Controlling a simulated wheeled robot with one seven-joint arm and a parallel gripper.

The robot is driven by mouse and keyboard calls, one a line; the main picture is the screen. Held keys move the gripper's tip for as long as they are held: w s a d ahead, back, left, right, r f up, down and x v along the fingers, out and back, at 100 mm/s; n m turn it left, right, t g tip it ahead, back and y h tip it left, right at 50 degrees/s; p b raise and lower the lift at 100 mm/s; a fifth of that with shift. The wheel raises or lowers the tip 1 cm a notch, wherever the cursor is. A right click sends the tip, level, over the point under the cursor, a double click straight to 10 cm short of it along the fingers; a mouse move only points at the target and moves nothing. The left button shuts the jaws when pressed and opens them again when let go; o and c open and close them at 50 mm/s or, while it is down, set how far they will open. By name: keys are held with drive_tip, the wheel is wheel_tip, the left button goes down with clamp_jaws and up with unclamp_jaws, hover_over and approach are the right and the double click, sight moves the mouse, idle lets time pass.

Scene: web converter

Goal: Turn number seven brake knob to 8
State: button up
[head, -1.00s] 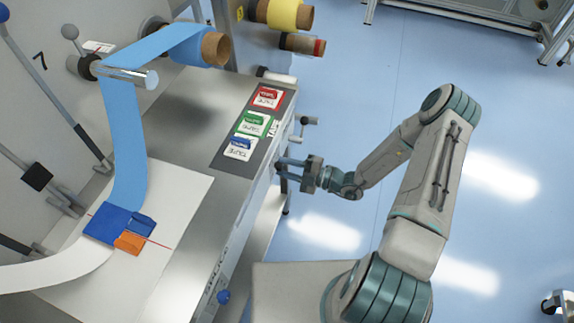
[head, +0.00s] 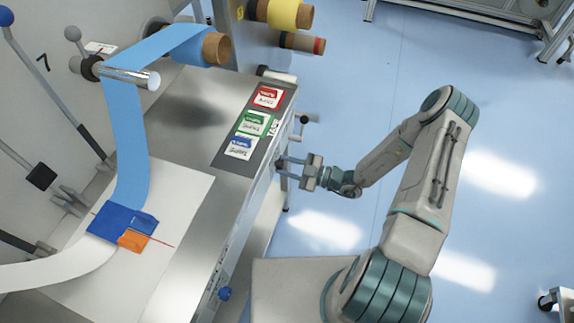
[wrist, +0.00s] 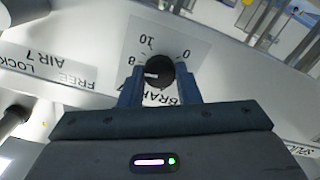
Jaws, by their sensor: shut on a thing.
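The black brake knob (wrist: 160,72) sits on a white dial label (wrist: 160,42) with the marks 8, 10 and 0 showing. Part of the label, with the letters "BRA", is hidden behind my fingers. A white mark on the knob's left side points left, near the 8. My gripper (wrist: 159,84) is shut on the knob, one finger on each side. In the head view my gripper (head: 282,169) is at the front face of the machine bench, below the tape pads.
A "LOCK / FREE AIR 7" label (wrist: 45,70) is left of the knob, with a dark handle (wrist: 14,120) below it. A lever (head: 305,118) sticks out near my gripper. The bench top (head: 185,165) carries the web.

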idle(0.4)
drive_tip(key=o, duration=1)
drive_tip(key=shift+d, duration=0.1)
drive_tip(key=b+v, duration=0.3)
drive_tip(key=v, duration=1)
drive_tip(key=shift+s+d, duration=0.15)
drive_tip(key=shift+d, duration=0.15)
